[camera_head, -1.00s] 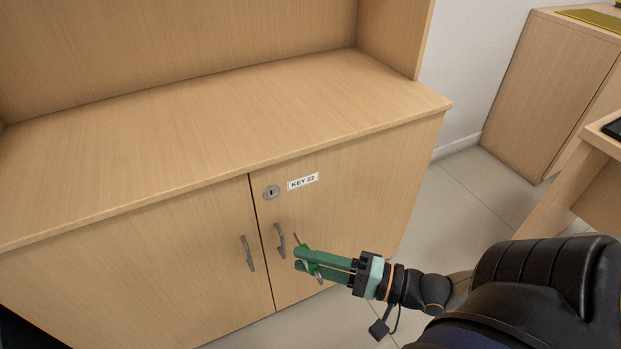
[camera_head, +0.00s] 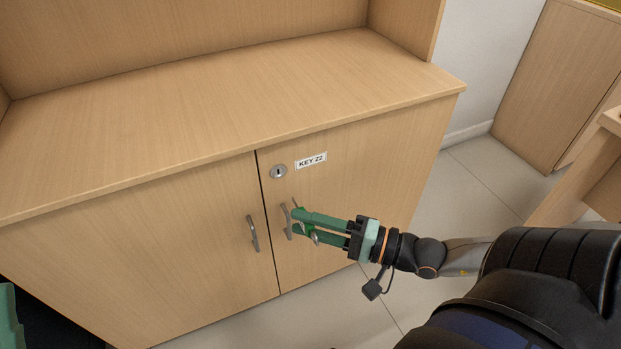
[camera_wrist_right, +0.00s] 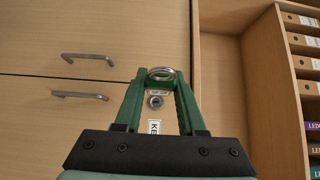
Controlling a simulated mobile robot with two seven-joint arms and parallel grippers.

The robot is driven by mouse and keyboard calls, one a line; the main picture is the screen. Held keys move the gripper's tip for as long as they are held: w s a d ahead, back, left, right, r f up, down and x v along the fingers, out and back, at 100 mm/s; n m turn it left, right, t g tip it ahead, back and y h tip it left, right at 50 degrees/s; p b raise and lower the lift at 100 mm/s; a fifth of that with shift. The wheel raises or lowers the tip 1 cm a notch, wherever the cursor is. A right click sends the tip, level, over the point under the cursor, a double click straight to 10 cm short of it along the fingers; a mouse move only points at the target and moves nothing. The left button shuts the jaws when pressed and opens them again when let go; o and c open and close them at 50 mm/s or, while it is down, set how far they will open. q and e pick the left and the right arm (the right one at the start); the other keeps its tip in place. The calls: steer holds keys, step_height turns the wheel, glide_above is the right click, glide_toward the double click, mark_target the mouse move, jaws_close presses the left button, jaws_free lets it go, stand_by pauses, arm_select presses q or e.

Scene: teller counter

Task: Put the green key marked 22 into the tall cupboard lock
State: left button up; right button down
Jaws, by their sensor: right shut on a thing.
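The green key (camera_head: 301,223) is held between the fingertips of my right gripper (camera_head: 305,224), mostly hidden by them. Its thin metal part points up and left. In the right wrist view the key's metal ring (camera_wrist_right: 161,72) shows at the fingertips (camera_wrist_right: 160,82). The round silver lock (camera_head: 278,171), with a dark slot, is on the right cupboard door. The key is below and slightly right of the lock in the head view, apart from it. The lock also shows between the fingers in the wrist view (camera_wrist_right: 155,101). A green piece at the head view's left edge seems part of my left gripper (camera_head: 9,318); its fingertips are hidden.
A white label reading KEY 22 (camera_head: 311,160) is right of the lock. Two grey handles, left (camera_head: 253,233) and right (camera_head: 286,221), flank the door gap; the right one is close to my right fingertips. The cupboard top (camera_head: 220,110) is bare.

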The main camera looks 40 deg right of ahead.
mark_target(298, 208)
steer(key=shift+w+d+b, duration=0.25)
steer(key=shift+w+b, duration=0.45)
steer(key=shift+w, duration=0.3)
steer(key=shift+w+d+b, duration=0.25)
steer(key=shift+w+b, duration=0.4)
steer(key=shift+w, duration=0.35)
arm_select(q)
step_height(298, 208, down, 6)
steer(key=b, duration=0.3)
steer(key=shift+w+d+f+g, duration=0.15)
steer(key=shift+d+f+g, duration=0.1)
steer(key=shift+d+g, duration=0.15)
arm_select(e)
steer(key=shift+w+d, duration=0.2)
steer(key=shift+w, duration=0.7)
steer(key=shift+w+d, duration=0.2)
steer(key=shift+w, duration=0.65)
arm_select(q)
steer(key=shift+f+m, duration=0.3)
steer(key=shift+f, duration=0.05)
arm_select(e)
steer(key=shift+w+d, duration=0.1)
steer(key=shift+w, duration=0.2)
arm_select(q)
steer(key=shift+f+b, duration=0.25)
steer(key=shift+b, duration=0.25)
arm_select(e)
steer(key=shift+w+d, duration=0.1)
steer(key=shift+w, duration=0.25)
